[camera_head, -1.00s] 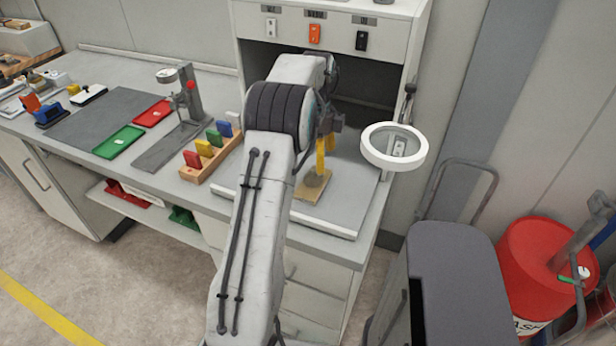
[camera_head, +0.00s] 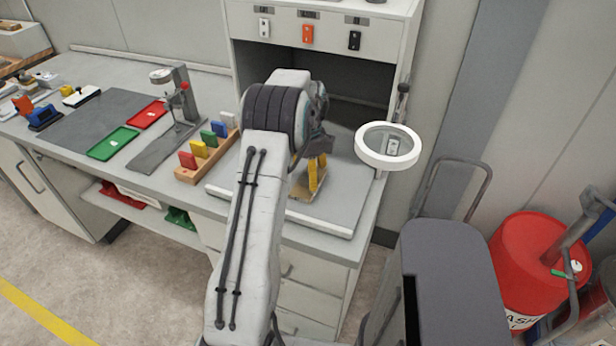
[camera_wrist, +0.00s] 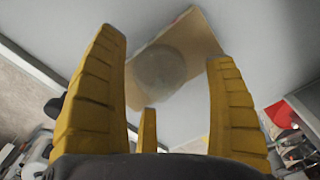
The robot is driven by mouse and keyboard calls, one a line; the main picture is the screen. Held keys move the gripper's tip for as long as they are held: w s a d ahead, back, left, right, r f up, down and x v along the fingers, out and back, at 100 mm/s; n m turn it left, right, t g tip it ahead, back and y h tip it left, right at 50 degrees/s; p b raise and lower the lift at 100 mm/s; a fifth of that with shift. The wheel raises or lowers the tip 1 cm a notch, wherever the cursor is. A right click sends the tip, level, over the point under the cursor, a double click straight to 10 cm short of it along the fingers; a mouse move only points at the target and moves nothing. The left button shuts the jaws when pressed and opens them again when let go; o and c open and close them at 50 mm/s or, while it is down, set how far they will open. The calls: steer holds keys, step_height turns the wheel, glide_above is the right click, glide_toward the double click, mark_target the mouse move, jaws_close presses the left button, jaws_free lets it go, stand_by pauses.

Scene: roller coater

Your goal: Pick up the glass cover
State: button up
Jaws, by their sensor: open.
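A round, see-through grey cover (camera_wrist: 160,72), likely the glass cover, sits on a tan board (camera_wrist: 196,34) in the wrist view. In the head view, the tan board (camera_head: 303,195) lies on the grey slab and my gripper hides most of the cover. My gripper (camera_wrist: 165,52) is open, with yellow fingers spread and nothing between them. It also shows in the head view (camera_head: 316,190), pointing down over the board. In the wrist view the cover appears between the fingertips, beyond them. I cannot tell the exact gap.
A round white-rimmed magnifier (camera_head: 388,147) stands close right of the gripper. A wooden rack (camera_head: 207,160) with coloured tabs is on the left. The white cabinet (camera_head: 385,72) rises behind. A grey slab (camera_head: 335,208) has bare room around the board.

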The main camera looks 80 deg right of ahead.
steer(key=c, duration=1.3)
